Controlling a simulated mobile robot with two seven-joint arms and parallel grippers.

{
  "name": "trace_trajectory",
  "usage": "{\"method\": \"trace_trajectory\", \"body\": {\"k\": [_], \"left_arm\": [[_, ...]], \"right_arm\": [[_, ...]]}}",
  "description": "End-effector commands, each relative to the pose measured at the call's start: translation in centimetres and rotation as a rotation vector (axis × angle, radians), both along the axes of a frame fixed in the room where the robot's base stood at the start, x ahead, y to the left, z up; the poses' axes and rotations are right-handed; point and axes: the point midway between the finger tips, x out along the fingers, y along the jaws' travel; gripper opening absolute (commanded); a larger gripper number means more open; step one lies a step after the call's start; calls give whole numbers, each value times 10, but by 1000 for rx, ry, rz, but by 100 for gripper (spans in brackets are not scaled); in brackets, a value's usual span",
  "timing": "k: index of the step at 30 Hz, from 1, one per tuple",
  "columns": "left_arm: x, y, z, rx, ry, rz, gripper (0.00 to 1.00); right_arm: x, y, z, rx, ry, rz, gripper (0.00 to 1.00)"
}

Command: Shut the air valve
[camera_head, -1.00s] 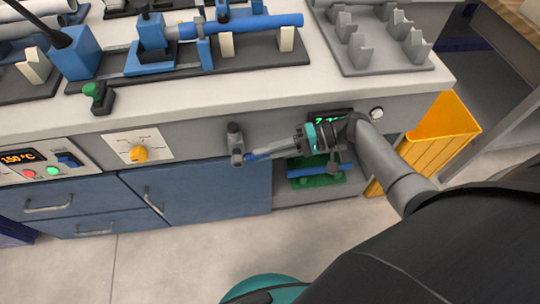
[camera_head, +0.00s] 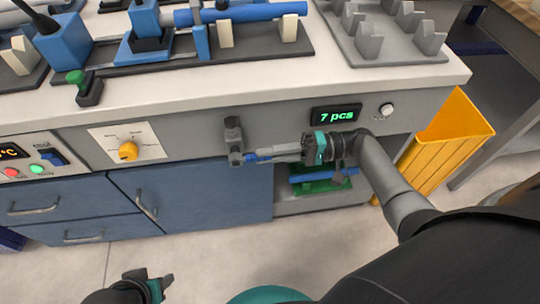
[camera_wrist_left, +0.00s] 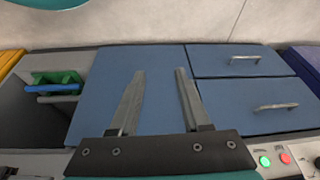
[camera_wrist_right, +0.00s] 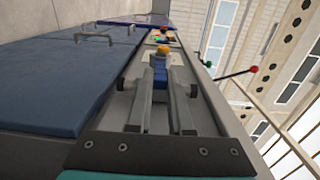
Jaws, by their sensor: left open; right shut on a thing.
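The air valve (camera_head: 234,143) is a grey fitting on the front panel of the bench, with a blue lever (camera_head: 262,156) pointing right, about level. My right gripper (camera_head: 283,153) is shut on the blue lever, coming in from the right. In the right wrist view the blue lever (camera_wrist_right: 158,100) lies between the two fingers. My left gripper (camera_wrist_left: 155,75) is open and empty, in front of the blue cabinet doors. Part of it shows at the bottom of the head view (camera_head: 152,285).
A yellow dial (camera_head: 128,151) sits left of the valve. A "7 pcs" display (camera_head: 335,114) and a white button (camera_head: 386,110) are to its right. A green rack with a blue pipe (camera_head: 318,178) is in the open bay below my right arm. A yellow bin (camera_head: 440,145) stands right.

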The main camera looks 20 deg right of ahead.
Motion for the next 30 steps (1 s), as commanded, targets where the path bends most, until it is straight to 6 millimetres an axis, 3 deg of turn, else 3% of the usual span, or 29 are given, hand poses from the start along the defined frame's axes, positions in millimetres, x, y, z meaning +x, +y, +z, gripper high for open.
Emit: {"method": "trace_trajectory", "body": {"k": [1,9,23,24,30], "left_arm": [[0,0,3,0,-7,0,47],[0,0,17,-3,-25,1,47],[0,0,21,-3,-28,1,47],[0,0,21,-4,-29,1,47],[0,0,21,-4,-29,1,47]], "right_arm": [[-1,8,-4,13,2,11,0],[-1,7,-4,38,-7,12,0],[-2,7,-3,43,-9,13,0],[-2,7,-3,43,-9,13,20],[-2,7,-3,43,-9,14,42]]}}
